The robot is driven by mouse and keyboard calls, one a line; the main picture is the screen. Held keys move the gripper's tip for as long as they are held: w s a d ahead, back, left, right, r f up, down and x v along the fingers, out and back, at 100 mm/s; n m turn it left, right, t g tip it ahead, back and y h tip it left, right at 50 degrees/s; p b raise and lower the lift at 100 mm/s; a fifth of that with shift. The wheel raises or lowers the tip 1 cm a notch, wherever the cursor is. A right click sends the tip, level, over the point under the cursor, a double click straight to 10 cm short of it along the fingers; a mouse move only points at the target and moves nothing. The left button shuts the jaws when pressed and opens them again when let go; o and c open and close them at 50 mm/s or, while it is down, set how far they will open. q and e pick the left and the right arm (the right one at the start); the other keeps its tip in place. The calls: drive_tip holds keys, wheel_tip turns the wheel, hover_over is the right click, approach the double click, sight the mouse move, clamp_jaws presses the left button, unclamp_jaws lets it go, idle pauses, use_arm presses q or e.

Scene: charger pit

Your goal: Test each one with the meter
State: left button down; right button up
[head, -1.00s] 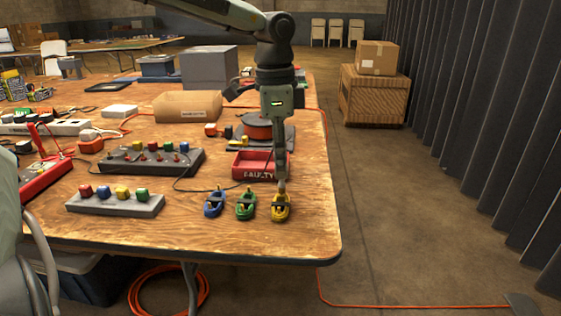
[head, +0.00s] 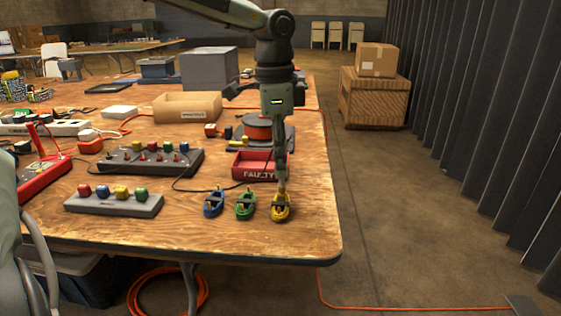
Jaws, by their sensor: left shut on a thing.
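Three small boat-shaped devices with dark tops stand in a row near the table's front right corner: a blue one (head: 214,203), a green one (head: 245,205) and a yellow one (head: 281,209). My left gripper (head: 281,187) reaches straight down over the yellow device and is shut on its top; the device is at table level. The fingertips are small and partly blend with the dark top. I cannot tell which object is the meter; a red device (head: 42,180) with upright red parts lies at the left. My right gripper is not in view.
A red tray marked FAULTY (head: 253,174) stands just behind the row. A grey block with coloured knobs (head: 113,205) and a dark box with coloured knobs (head: 150,161) lie to the left. A cardboard box (head: 186,106) stands behind. The front right table corner is bare.

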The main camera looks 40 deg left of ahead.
use_arm(q)
drive_tip(key=shift+f+b, duration=0.25)
drive_tip(key=shift+b, duration=0.2)
idle(0.6)
drive_tip(key=c, duration=1.1)
unclamp_jaws()
drive_tip(key=shift+c, duration=0.2)
drive_tip(key=shift+r+p, duration=1.8)
drive_tip(key=shift+r, duration=1.95)
